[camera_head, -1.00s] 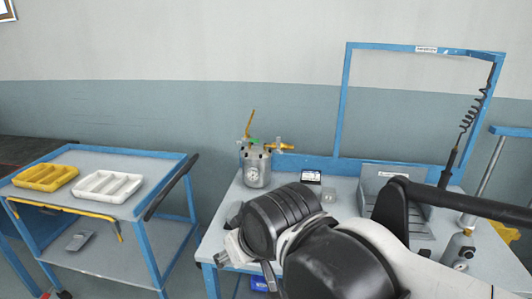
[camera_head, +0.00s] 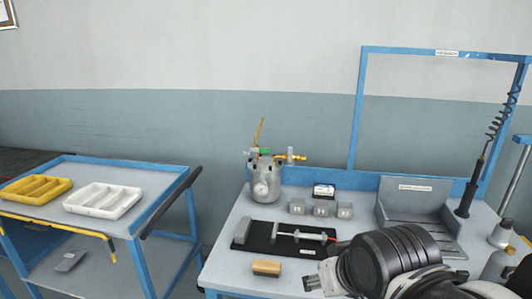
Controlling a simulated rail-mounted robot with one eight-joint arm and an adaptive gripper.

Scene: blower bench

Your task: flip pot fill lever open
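A silver metal pot (camera_head: 264,188) with a round gauge on its front stands at the back left of the bench. On its top are a thin yellow lever (camera_head: 260,131) that sticks up at a slight tilt, a small green part (camera_head: 265,152), and a yellow lever (camera_head: 294,157) that lies roughly level to the right. I cannot tell which of them is the fill lever. My gripper (camera_head: 312,284) is at the front of the bench, well apart from the pot. My own arm partly hides it, and its finger opening is too small to judge.
A black mat (camera_head: 262,243) with a grey tool on it lies before the pot. A wooden block (camera_head: 266,267) and grey cubes (camera_head: 320,208) are nearby. A grey tray (camera_head: 412,193) and blue frame (camera_head: 357,110) stand right. A trolley (camera_head: 152,172) holds yellow and white trays at left.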

